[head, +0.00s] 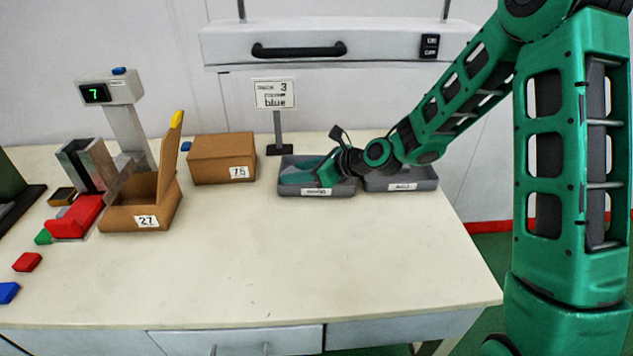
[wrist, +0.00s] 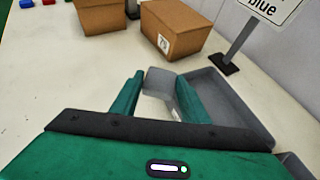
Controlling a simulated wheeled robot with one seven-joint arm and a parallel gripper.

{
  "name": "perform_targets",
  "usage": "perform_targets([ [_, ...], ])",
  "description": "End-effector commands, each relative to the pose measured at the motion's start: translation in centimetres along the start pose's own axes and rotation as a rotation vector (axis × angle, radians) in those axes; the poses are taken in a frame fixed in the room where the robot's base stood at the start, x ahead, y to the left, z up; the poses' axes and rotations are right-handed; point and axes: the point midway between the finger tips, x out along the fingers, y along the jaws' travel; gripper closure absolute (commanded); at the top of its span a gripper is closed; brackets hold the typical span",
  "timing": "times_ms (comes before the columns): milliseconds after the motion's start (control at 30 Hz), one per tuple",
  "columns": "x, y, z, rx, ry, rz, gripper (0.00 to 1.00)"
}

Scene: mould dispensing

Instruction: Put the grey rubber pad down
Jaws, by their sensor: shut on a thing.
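My gripper (head: 308,176) reaches down over the left grey tray (head: 290,191) at the back right of the table. In the wrist view its two green fingers (wrist: 158,98) stand apart, with a grey piece (wrist: 160,82) between them that looks like the grey rubber pad. The gripper is shut on it. In the head view the pad is hidden or cannot be told from the fingers and tray. The tray also shows in the wrist view (wrist: 235,105), beside and behind the right finger. Whether the pad touches the tray cannot be told.
A second grey tray (head: 428,185) stands to the right. A sign (head: 274,95) reading "3" and "blue" stands behind the trays. A closed box (head: 210,160) and an open box (head: 118,217) are to the left. The table's front middle (head: 300,265) is clear.

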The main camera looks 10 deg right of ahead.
Motion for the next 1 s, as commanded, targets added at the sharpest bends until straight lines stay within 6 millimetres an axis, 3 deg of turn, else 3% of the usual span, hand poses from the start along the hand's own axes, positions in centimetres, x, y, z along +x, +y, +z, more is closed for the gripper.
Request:
perform_targets([
  [100,0.3,-2.4,1.1,0.032,0.000,-0.065,0.93],
  [267,0.4,-4.4,1.2,0.058,0.001,-0.105,0.93],
  [800,0.6,-13.6,-5.3,0.062,0.003,-0.108,0.94],
  [1000,0.7,-15.0,-6.3,0.060,0.002,-0.106,0.94],
])
